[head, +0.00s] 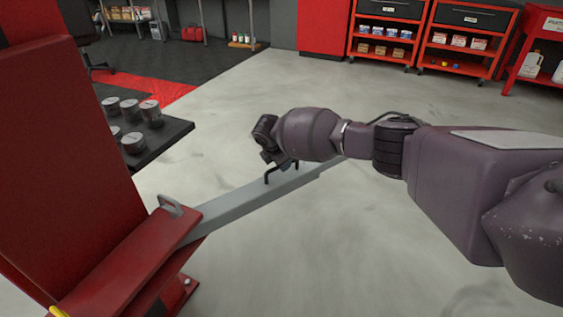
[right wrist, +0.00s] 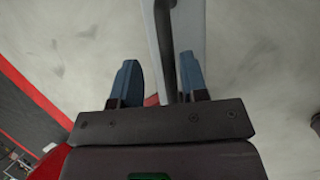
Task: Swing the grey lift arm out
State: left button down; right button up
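The grey lift arm (head: 235,207) is a long flat beam that runs from the red lift post (head: 70,150) at the left out to the upper right over the floor. A black handle (head: 268,175) stands on top of it. My right gripper (head: 275,158) is at this handle, and its fingers are mostly hidden in the head view. In the right wrist view its two blue fingers (right wrist: 158,75) are apart. The black handle (right wrist: 166,40) and the lift arm (right wrist: 191,22) show between them, the handle closer to the right finger. My left gripper is out of view.
A dark table (head: 172,138) with several metal cylinders stands behind the post. Red shelves (head: 430,50) with boxes stand along the back right. The grey floor (head: 390,230) around the lift arm is clear.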

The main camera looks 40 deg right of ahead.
jog(key=shift+s, duration=0.1)
jog(key=shift+a+r, duration=0.1)
jog(key=shift+r, duration=0.15)
pick_arm(q)
jog(key=p, duration=0.2)
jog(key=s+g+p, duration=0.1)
jog(key=p, duration=0.1)
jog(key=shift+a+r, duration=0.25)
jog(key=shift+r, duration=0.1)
pick_arm(e)
jog(key=v, duration=1)
jog(key=shift+s+a+r, duration=0.1)
jog(key=shift+a, duration=0.05)
